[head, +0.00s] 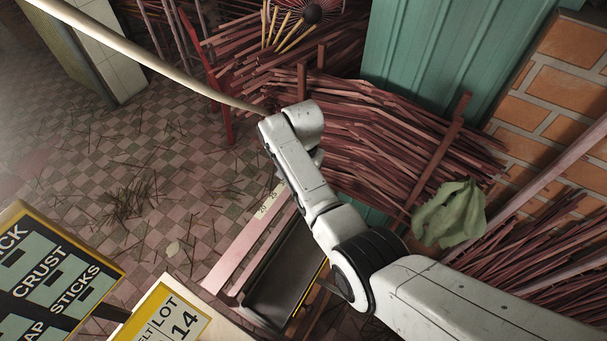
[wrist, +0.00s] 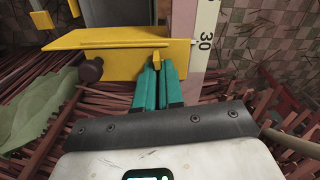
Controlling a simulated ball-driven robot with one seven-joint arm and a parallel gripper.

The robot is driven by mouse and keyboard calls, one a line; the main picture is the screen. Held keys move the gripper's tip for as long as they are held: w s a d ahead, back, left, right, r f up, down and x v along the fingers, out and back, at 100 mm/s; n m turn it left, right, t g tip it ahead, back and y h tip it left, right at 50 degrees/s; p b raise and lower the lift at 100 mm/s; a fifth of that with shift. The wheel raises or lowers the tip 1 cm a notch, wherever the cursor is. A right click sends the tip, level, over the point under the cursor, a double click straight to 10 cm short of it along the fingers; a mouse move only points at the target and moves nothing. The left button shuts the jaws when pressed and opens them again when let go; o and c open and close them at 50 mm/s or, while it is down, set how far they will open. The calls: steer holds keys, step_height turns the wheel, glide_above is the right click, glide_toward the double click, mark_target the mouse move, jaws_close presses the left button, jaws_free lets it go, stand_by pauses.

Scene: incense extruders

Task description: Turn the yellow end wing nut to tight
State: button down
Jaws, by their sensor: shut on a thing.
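In the wrist view, the yellow wing nut (wrist: 156,57) stands out from the face of a yellow end plate (wrist: 110,63). My gripper (wrist: 157,70) has two green fingers that come together at the nut. They are shut on it, and their tips hide part of its sides. I cannot tell from its angle how tight the nut is. In the head view my arm reaches down past the extruder, and my gripper is hidden behind my own wrist.
A dark round knob (wrist: 89,69) sits left of the nut on the yellow plate. A pale numbered scale strip (wrist: 204,35) runs just right of my fingers. In the head view, a dark trough (head: 285,270) lies below my arm, and bundles of reddish sticks (head: 400,135) lie behind it.

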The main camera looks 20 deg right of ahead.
steer(key=shift+w+r+m, duration=0.1)
steer(key=shift+m, duration=0.7)
steer(key=c, duration=1.3)
jaws_free()
steer(key=shift+o, duration=0.2)
step_height(320, 180, up, 11)
steer(key=b, duration=0.1)
steer(key=shift+b, duration=0.3)
steer(key=shift+f, duration=0.2)
